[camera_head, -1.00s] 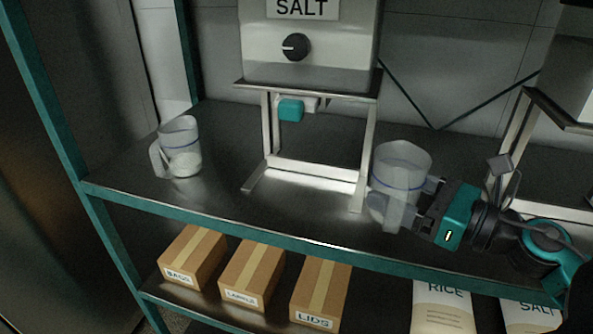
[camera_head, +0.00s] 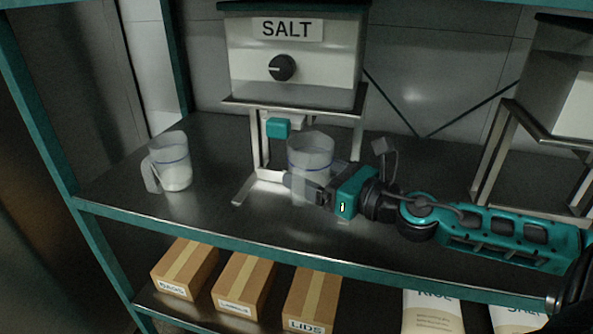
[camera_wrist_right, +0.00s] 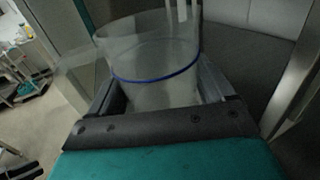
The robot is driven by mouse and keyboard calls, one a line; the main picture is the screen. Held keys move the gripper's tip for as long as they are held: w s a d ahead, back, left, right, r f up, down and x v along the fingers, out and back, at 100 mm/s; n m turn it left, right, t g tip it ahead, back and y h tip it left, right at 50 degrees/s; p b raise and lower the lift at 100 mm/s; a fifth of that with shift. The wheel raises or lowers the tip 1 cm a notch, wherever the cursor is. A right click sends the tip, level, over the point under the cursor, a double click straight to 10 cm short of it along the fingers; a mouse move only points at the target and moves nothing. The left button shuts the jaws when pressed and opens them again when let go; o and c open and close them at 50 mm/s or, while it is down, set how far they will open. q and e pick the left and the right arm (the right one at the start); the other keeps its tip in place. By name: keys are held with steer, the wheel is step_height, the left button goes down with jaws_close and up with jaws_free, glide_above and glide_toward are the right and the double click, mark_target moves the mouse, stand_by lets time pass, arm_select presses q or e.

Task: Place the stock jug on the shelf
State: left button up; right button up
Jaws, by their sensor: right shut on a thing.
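A clear jug (camera_head: 311,152) with a blue line is held by my right gripper (camera_head: 306,186), in front of the salt dispenser's stand. In the right wrist view the jug (camera_wrist_right: 155,75) stands between the two fingers, and they are shut on it. It looks roughly upright; whether its base touches the shelf (camera_head: 230,222) is hard to tell. A second clear jug (camera_head: 172,160) with white contents stands on the shelf at the left. Which of the two is the stock jug I cannot tell. My left gripper is not in view.
The salt dispenser (camera_head: 291,60) stands behind the held jug, with a teal part (camera_head: 278,127) under it. Another metal stand (camera_head: 490,150) is at the right. Boxes (camera_head: 245,283) and bags (camera_head: 432,312) lie on the lower shelf.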

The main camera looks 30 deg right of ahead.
steer(key=shift+x, duration=0.8)
steer(key=shift+p+x, duration=0.55)
steer(key=shift+x, duration=0.55)
steer(key=shift+f+b, duration=0.35)
steer(key=shift+f, duration=0.4)
steer(key=shift+f, duration=0.1)
steer(key=shift+f+b, duration=0.5)
steer(key=o, duration=1)
steer(key=shift+r, duration=0.1)
